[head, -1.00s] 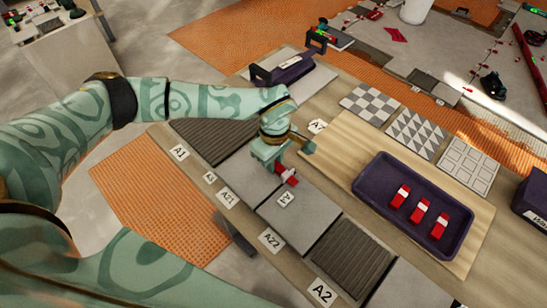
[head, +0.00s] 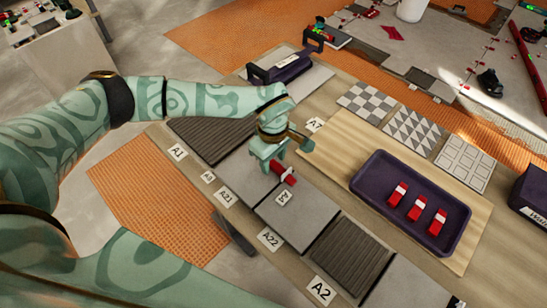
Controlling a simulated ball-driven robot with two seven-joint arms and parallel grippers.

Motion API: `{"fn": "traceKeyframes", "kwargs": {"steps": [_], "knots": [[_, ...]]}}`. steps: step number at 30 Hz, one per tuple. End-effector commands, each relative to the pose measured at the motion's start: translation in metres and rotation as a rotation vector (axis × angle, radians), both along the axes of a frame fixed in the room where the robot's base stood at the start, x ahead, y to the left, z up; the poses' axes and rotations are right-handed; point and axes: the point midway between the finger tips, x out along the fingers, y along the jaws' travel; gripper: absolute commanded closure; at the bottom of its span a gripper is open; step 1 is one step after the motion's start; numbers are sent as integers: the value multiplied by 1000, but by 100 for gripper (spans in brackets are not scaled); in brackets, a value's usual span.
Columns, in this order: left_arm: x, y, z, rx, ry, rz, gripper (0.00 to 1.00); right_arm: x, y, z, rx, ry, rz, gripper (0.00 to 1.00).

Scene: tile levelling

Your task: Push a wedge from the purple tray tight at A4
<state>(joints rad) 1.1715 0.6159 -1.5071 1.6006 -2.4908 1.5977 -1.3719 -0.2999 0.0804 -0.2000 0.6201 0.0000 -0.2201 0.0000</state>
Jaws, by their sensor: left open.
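A red wedge with a white band (head: 284,172) sits at the seam between two grey tiles, close to a small tilted label (head: 284,198) that may read A4. My left gripper (head: 275,165) is open right at this wedge, on its upper-left side. The gripper partly hides the wedge's far end, and I cannot tell whether they touch or how deep the wedge sits in the seam. The purple tray (head: 374,205) lies on a wooden board at the right and holds three more red wedges (head: 416,208). My right gripper is not in view.
A ribbed dark tile (head: 347,255) and plain grey tiles (head: 297,220) line the bench. Three patterned tiles (head: 413,134) lie behind the tray. A dark-handled tool (head: 281,69) stands at the row's far end. The board left of the tray is clear.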

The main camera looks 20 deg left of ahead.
Motion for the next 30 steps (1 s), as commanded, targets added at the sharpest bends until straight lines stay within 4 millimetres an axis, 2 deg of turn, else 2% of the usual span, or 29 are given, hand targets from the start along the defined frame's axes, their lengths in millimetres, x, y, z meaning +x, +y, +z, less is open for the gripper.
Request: {"fn": "traceKeyframes", "kwargs": {"steps": [5,12,18,24,30], "knots": [[1,1,33,1,-7,0,56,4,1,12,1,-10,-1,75],[1,0,100,-1,-7,-1,56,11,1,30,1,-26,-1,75],[1,0,142,-1,-5,-1,56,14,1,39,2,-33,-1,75],[1,0,160,-1,-2,-1,56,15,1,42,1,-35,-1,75],[0,0,161,-1,0,-1,56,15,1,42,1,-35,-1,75]]}}
